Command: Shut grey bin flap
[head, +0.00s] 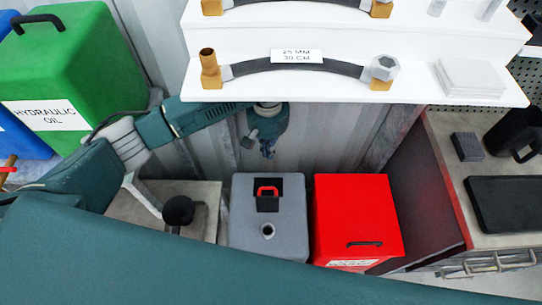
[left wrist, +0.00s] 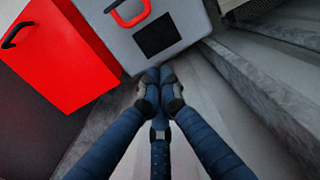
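The grey bin (head: 290,215) stands on the floor between a stone-like block and a red bin. Its top has a dark square opening (head: 268,205) and a red handle (head: 267,188). In the left wrist view the handle (left wrist: 130,14) stands beside the dark square (left wrist: 158,40); the flap's exact angle is hard to tell. My left gripper (head: 267,150) hangs above and behind the bin, apart from it. In the left wrist view its fingertips (left wrist: 159,80) are together with nothing between them. My right gripper is out of view.
A red bin (head: 357,215) stands close on the right. A white shelf (head: 300,88) with hoses overhangs behind. A green hydraulic oil can (head: 75,70) is at the left. A workbench (head: 440,150) is at the right, and a corrugated wall is behind the gripper.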

